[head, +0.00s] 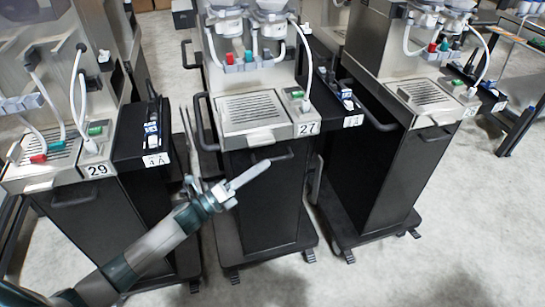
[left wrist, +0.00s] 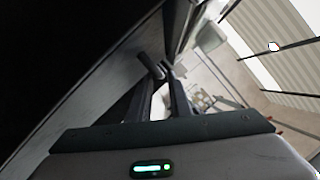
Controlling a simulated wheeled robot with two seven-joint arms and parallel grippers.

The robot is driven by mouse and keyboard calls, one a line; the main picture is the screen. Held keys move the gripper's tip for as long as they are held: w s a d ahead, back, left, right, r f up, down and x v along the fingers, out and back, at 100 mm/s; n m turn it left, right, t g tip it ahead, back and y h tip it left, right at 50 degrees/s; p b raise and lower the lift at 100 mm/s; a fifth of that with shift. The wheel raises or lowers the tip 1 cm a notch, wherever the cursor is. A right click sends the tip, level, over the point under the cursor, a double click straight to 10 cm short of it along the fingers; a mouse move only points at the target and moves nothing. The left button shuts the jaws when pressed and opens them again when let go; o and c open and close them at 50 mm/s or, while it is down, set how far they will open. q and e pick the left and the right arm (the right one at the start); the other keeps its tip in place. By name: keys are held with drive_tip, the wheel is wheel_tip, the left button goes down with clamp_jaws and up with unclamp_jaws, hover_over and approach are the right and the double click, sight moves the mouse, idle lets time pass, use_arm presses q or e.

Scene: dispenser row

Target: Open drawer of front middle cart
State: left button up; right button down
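The front middle cart, numbered 27, has a black front panel (head: 262,205) below its steel tray top. Its drawer handle (head: 283,156) is a dark bar just under the top edge, and the drawer front looks flush. My left gripper (head: 255,172) is in front of that panel, its pale finger reaching up to the handle. In the left wrist view, the two fingers of my left gripper (left wrist: 163,88) stand apart, with a gap between them. A dark bar, apparently the handle (left wrist: 150,65), shows near the fingertips. I cannot tell whether it lies between them or touches. My right gripper is out of view.
Cart 29 (head: 58,195) stands at left and another cart (head: 375,165) at right, each with a similar handle. Black side shelves (head: 145,130) fill the gaps between carts. Bare floor (head: 425,270) lies in front at lower right.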

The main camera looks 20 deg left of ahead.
sight(272, 160)
use_arm(q)
drive_tip(key=shift+p+x, duration=0.35)
drive_tip(key=shift+x, duration=2.1)
clamp_jaws()
